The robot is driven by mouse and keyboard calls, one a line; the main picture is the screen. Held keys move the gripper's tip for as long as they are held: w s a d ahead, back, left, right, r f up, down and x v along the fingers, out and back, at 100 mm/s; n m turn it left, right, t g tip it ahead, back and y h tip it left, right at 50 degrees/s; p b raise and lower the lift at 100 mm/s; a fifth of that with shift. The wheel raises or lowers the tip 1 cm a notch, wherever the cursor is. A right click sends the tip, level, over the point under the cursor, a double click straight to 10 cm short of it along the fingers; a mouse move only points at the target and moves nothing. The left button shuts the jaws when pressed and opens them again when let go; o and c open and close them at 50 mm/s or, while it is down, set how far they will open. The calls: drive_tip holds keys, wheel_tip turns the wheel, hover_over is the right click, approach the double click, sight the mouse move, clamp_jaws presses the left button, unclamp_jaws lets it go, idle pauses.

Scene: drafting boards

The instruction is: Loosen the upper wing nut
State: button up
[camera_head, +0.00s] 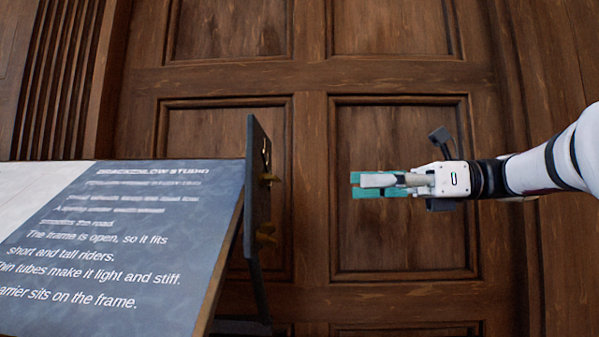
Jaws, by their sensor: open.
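The upper wing nut (269,178) is small and brass-coloured. It sticks out from the right face of a dark upright plate (254,160) at the right side of the drafting board. A second, lower wing nut (265,236) sits below it on the same plate. My gripper (356,185) has teal fingers and points left. It is open and empty, to the right of the upper wing nut at about the same picture height, with a clear gap between them. The exact wing angle of the nut is too small to tell.
The tilted drafting board (130,245) carries a dark sheet with white text and fills the lower left. A dark support (258,285) runs down below the plate. A panelled wooden wall (400,235) stands behind. Nothing shows between my gripper and the plate.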

sight(279, 179)
drive_tip(key=a, duration=0.4)
drive_tip(key=a+b, duration=0.1)
drive_tip(key=a, duration=0.3)
drive_tip(key=w+a, duration=0.1)
drive_tip(key=a, duration=0.4)
drive_tip(key=shift+r, duration=0.4)
drive_tip(key=c, duration=1.5)
